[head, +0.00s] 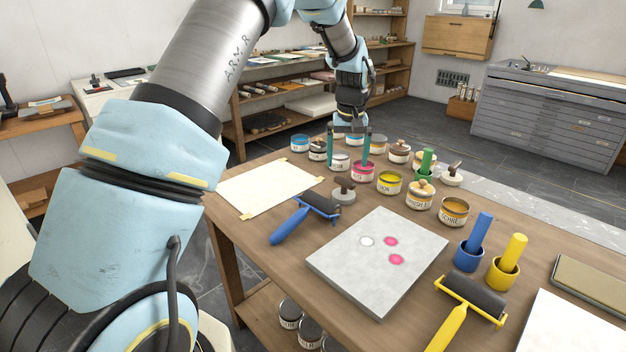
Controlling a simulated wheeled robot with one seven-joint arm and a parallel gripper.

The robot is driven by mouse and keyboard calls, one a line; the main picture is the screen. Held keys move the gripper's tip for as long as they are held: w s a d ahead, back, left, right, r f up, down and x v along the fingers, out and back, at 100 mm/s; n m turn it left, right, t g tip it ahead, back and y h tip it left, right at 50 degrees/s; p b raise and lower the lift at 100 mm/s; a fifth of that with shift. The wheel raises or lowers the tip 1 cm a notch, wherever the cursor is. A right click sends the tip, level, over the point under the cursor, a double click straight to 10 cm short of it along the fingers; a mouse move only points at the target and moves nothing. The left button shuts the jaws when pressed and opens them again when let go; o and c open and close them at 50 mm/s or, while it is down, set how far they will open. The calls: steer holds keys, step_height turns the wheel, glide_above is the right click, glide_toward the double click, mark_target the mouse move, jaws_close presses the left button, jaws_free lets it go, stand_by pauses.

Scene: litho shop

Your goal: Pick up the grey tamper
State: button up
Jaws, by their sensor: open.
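A grey tamper (344,191), a round grey disc with a dark knob handle, stands on the wooden table between the blue-handled roller and the row of cans. My gripper (349,150) points down with its two teal fingers spread apart, open. It is above the cans, farther back than the tamper, with a white-labelled can and a pink can near its fingertips. I see nothing held between the fingers. A similar paler disc with a dark handle (452,175) is at the right end of the cans.
A blue-handled roller (305,215) lies left of a grey stone slab (378,262) with pink spots. Cans of ink, including a yellow one (389,183), crowd around the tamper's far side. A cream sheet (268,187) is at left. Blue (469,257) and yellow (502,272) cups are at right.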

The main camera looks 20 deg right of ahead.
mark_target(345, 180)
steer(key=f, duration=0.2)
steer(key=w+f+p, duration=0.1)
steer(key=f, duration=0.1)
steer(key=shift+w+d+f, duration=0.1)
steer(key=shift+w+f, duration=0.05)
steer(key=shift+f, duration=0.05)
steer(key=shift+w+d+f+p, duration=0.1)
steer(key=shift+f+p, duration=0.4)
steer(key=shift+f, duration=1.1)
steer(key=shift+w+f+p, duration=0.1)
steer(key=shift+f+p, duration=0.4)
steer(key=shift+f, duration=1.1)
steer(key=c, duration=1.4)
step_height(345, 180, up, 10)
steer(key=shift+r+b, duration=0.1)
steer(key=shift+b, duration=1.1)
